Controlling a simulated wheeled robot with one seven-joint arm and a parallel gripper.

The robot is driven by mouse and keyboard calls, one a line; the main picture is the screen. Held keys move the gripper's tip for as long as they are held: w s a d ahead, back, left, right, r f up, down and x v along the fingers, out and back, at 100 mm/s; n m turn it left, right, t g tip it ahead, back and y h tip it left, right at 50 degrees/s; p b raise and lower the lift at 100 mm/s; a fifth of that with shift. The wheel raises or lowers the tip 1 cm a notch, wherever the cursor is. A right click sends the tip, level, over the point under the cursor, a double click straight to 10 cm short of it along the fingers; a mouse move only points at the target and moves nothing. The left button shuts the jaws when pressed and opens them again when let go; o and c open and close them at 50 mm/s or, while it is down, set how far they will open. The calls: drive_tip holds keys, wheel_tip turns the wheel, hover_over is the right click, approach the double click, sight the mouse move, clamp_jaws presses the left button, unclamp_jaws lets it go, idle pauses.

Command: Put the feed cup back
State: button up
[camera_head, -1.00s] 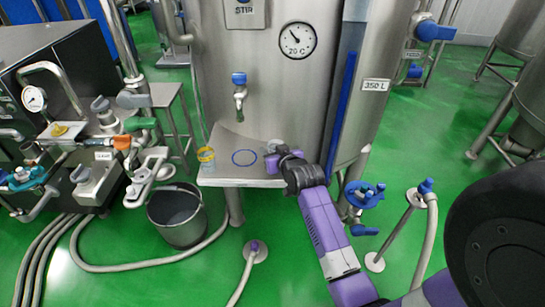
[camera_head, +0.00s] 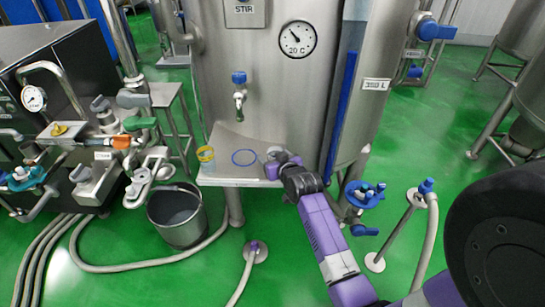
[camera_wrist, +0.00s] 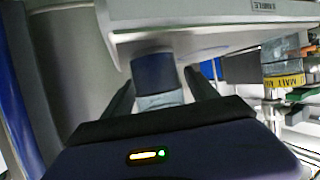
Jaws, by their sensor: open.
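A cup with a dark blue band (camera_wrist: 153,73) and a clear part appears between my fingers in the wrist view. It meets the shelf there, and the view looks turned over. My gripper (camera_wrist: 160,82) is open with a finger on each side of this cup; I cannot tell whether either touches it. In the head view my gripper (camera_head: 280,162) is at the right part of the steel shelf (camera_head: 225,177) and largely hides what it surrounds. A blue ring mark (camera_head: 245,157) lies on the shelf, left of my gripper.
A clear cup with a yellow band (camera_head: 206,157) stands at the shelf's left end; it also shows in the wrist view (camera_wrist: 284,80). A tap (camera_head: 239,95) hangs above the shelf. A bucket (camera_head: 178,222) and hoses lie on the floor below.

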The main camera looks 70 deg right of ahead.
drive_tip(key=shift+r, duration=0.1)
drive_tip(key=shift+s+a, duration=0.1)
drive_tip(key=v, duration=1.2)
drive_tip(key=s+a+f+n+t+y, duration=0.1)
drive_tip(key=s+a+n+y, duration=0.1)
drive_tip(key=a, duration=0.8)
drive_tip(key=s+a+f+n+t+y, duration=0.1)
drive_tip(key=a+n+t, duration=0.1)
drive_tip(key=a, duration=0.7)
drive_tip(key=s+a+r+n+t+y, duration=0.1)
drive_tip(key=s+a+r+n+y, duration=0.1)
drive_tip(key=s+a, duration=0.4)
drive_tip(key=s+a+r+n+t+y, duration=0.1)
drive_tip(key=s+a+r+n+y, duration=0.2)
drive_tip(key=s+a+r, duration=0.4)
drive_tip(key=shift+a+y, duration=0.8)
drive_tip(key=shift+a, duration=0.75)
